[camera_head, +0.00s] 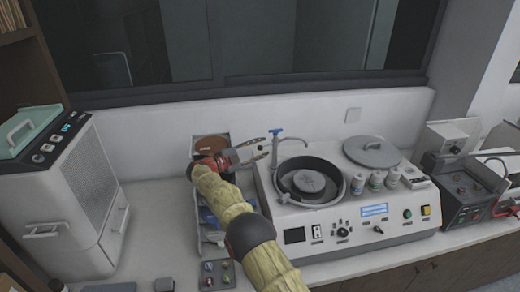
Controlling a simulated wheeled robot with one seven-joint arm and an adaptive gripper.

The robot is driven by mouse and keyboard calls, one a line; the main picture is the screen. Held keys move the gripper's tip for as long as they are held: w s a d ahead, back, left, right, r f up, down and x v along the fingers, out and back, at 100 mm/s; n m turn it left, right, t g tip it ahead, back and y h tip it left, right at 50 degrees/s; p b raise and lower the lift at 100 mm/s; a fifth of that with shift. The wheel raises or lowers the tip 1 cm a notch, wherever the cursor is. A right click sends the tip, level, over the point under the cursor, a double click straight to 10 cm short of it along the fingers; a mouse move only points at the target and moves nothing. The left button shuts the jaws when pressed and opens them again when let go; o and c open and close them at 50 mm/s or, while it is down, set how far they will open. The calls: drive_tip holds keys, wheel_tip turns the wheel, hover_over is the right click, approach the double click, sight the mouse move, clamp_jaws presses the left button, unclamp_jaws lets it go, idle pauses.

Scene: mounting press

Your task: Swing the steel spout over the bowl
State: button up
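The steel spout (291,140) is a thin curved tube on an upright post with a blue top. It stands at the back left of the grey and white machine and points right. Its tip shows just above the rear rim of the bowl; I cannot tell whether it lies over the opening. The bowl (338,186) is round and black, with a grey disc-shaped part inside. My gripper (268,148) is left of the spout post, its fingers pointing right towards it. The fingers look apart, with nothing visible between them. I cannot tell whether they touch the post.
A round grey lid (371,151) and several small bottles (376,180) sit on the machine, right of the bowl. A tray rack (211,232) lies partly hidden under my arm. A large white appliance (70,190) stands left. A smaller device (470,190) stands right. The wall is close behind.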

drive_tip(key=v, duration=1.1)
drive_tip(key=shift+s+a, duration=0.15)
drive_tip(key=shift+a, duration=0.2)
